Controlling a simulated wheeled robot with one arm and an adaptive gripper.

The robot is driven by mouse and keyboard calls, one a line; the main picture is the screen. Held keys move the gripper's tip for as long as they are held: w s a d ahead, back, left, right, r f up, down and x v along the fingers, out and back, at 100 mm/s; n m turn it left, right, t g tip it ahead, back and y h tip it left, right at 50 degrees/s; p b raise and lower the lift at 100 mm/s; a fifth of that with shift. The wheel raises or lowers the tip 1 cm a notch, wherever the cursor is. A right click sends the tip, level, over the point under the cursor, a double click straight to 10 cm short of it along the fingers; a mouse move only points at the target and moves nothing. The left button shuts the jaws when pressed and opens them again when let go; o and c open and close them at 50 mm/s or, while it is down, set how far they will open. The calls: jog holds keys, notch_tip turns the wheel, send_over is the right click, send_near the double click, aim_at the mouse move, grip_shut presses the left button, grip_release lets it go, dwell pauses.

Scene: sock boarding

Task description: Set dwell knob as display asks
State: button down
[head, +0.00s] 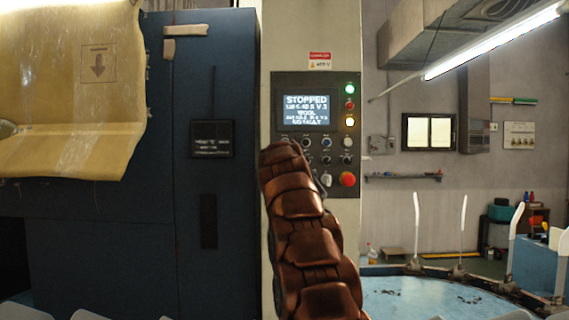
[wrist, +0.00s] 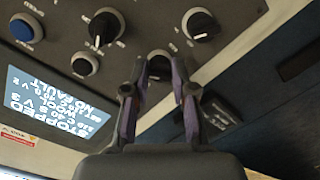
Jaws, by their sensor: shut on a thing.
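The control panel (head: 314,165) stands on a pale column and carries a lit display (head: 306,112). The display reads "STOPPED", a line that seems to include "40 S V 2", "WOOL" and "NO FAULT"; other text is too small to read. In the wrist view the display (wrist: 55,108) appears upside down. My gripper (wrist: 160,75) is shut on a small round dark control (wrist: 158,62), partly hidden between its fingers. Two black knobs with white pointers, one (wrist: 107,25) and another (wrist: 203,25), sit beyond the fingertips. I cannot read their labels. In the head view my arm hides the gripper.
A ringed dark button (wrist: 85,65) and a blue button (wrist: 25,28) are near the fingers. A red mushroom button (head: 347,179) is low on the panel. A dark blue cabinet (head: 212,75) stands left, and a round blue table (head: 430,297) with upright white forms stands right.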

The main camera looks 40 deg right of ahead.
jog(key=c, duration=1)
grip_release()
jog(key=shift+o, duration=0.2)
jog(key=shift+s+a, duration=0.1)
jog(key=shift+s, duration=0.05)
jog(key=v, duration=1.1)
jog(key=shift+s+a, duration=0.2)
jog(key=shift+s, duration=0.1)
